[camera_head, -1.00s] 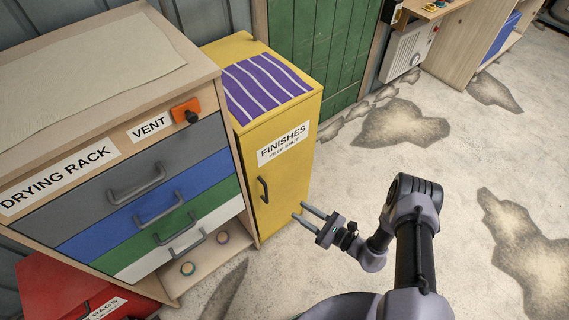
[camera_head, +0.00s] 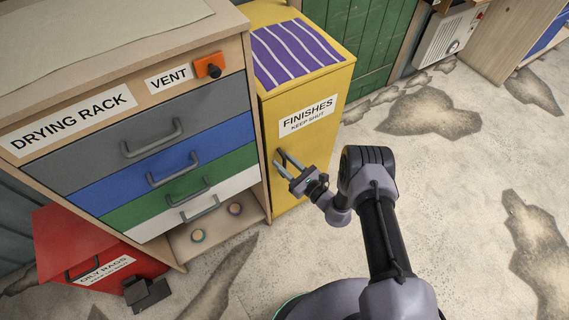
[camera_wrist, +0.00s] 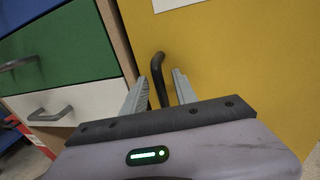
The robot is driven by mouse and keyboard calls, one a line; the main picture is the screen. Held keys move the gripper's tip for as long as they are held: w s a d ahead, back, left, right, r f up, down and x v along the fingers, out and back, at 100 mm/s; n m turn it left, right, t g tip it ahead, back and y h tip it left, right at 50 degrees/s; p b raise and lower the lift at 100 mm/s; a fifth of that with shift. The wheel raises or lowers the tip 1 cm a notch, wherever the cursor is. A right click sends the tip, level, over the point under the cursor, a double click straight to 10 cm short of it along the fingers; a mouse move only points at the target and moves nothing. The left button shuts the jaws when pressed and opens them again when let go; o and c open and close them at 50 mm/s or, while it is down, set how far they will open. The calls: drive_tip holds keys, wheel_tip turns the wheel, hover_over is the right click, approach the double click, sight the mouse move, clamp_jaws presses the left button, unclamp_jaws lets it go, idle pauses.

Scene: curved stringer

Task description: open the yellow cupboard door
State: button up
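The yellow cupboard (camera_head: 325,120) stands right of the drying rack, its door shut, with a "FINISHES KEEP SHUT" label. My gripper (camera_head: 281,160) is at the door's left side, over the handle, which it mostly hides in the head view. In the wrist view the dark upright door handle (camera_wrist: 158,72) stands between the two fingers of my gripper (camera_wrist: 158,82). The fingers are open, one on each side of the handle, with a gap visible on the right. Whether either finger touches the handle, I cannot tell. The yellow door (camera_wrist: 235,60) fills the right of the wrist view.
The drying rack (camera_head: 110,110) with several coloured drawers and protruding handles stands directly left of the cupboard. A red oily rags bin (camera_head: 85,250) is at lower left. A green door (camera_head: 365,40) is behind. Concrete floor at right is clear.

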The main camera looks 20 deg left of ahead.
clamp_jaws()
idle(1.4)
